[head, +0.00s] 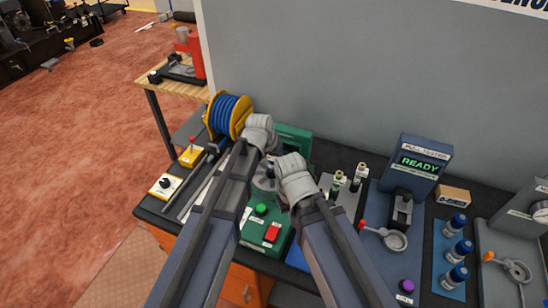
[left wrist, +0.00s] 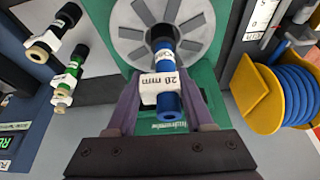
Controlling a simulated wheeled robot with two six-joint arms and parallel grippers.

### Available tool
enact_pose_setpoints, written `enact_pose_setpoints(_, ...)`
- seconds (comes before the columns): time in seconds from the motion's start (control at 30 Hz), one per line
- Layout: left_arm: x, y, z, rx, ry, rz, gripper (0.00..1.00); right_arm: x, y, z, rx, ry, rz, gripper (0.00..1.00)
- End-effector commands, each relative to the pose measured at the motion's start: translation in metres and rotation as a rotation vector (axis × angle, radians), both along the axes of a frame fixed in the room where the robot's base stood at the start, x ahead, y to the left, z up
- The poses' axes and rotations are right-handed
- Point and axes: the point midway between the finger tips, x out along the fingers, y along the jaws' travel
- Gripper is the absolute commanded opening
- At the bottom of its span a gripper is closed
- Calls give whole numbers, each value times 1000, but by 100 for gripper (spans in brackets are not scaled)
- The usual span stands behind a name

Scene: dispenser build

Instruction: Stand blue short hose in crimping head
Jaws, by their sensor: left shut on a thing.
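The blue short hose (left wrist: 167,100), with a dark upper end and a white "20 mm" tag, is between the fingers of my left gripper (left wrist: 160,88), which is shut on it. The crimping head (left wrist: 130,22) is a green housing with a ring of grey segments around a dark opening. In the left wrist view the hose's dark end overlaps that opening; I cannot tell whether it is inside. In the head view my left gripper (head: 262,150) is above the green machine (head: 252,232), its fingers mostly hidden. My right gripper (head: 284,182) is close below it, its fingers hidden.
A yellow reel of blue hose (head: 228,115) stands left of the grippers. Tagged fittings (head: 337,184) stand on a grey plate to the right, near the READY tester (head: 418,165). A grey wall stands behind the bench.

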Motion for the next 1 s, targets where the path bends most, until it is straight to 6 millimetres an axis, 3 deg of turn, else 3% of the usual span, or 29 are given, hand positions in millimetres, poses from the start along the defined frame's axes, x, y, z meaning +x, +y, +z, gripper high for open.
enact_pose_setpoints(1.0,0,0,-13,0,-1,0,0,0,0,-13,0,0,0,0)
